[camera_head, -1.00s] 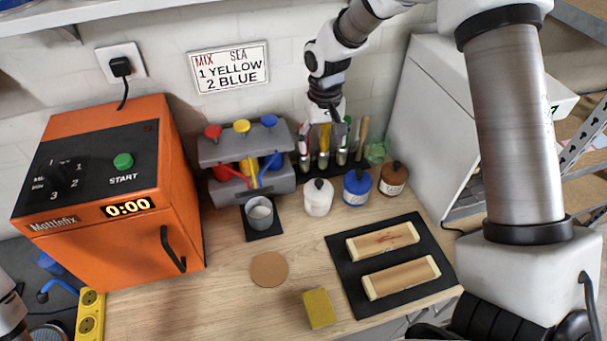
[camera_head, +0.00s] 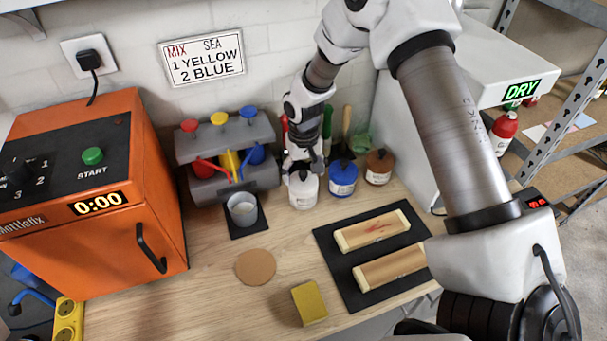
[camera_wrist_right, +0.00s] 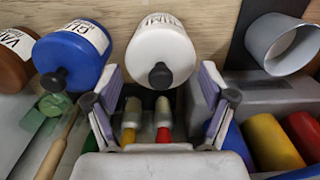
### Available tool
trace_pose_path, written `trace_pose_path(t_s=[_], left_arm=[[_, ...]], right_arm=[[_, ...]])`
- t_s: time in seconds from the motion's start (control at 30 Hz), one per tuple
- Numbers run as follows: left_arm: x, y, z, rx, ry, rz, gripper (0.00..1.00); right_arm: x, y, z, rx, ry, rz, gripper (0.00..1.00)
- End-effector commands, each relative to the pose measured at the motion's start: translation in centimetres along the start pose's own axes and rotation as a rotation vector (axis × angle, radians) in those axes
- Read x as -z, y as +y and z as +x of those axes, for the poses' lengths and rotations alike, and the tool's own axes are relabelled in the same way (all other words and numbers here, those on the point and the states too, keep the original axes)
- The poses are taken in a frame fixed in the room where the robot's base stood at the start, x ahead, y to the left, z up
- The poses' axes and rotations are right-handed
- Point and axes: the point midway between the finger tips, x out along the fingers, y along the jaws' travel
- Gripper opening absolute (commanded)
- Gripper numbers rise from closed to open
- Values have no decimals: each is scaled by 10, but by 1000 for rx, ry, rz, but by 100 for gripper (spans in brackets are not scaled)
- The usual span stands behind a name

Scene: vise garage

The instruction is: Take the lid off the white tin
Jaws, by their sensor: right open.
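The white tin (camera_head: 303,193) stands upright on the bench, left of a blue tin (camera_head: 343,180). In the right wrist view the white tin (camera_wrist_right: 160,40) shows its label and a black knob (camera_wrist_right: 160,75) on its lid. My right gripper (camera_head: 304,169) is right at the tin's top in the head view and hides most of the lid. In the right wrist view its fingers stand apart, one on each side of the knob, with nothing gripped. I cannot tell whether they touch the lid. My left gripper is not in view.
A brown tin (camera_head: 379,170) stands beyond the blue one. An open grey cup (camera_head: 242,209) stands on a black mat, before the grey paint dispenser (camera_head: 226,140). Brushes stand behind the tins. The orange mixer (camera_head: 90,190) is at left. A cork disc (camera_head: 255,267) lies in front.

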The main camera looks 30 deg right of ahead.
Motion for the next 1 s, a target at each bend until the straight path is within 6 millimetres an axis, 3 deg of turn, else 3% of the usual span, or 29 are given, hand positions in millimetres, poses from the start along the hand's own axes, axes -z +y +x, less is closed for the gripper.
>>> trace_pose_path(t_s=[0.23,0.4,0.5,1.0], left_arm=[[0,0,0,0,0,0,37],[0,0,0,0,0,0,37],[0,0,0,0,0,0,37],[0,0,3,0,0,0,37]], right_arm=[[0,0,6,0,1,0,82],[0,0,6,0,1,0,22],[0,0,6,0,0,0,2],[-2,0,6,0,-4,0,0]])
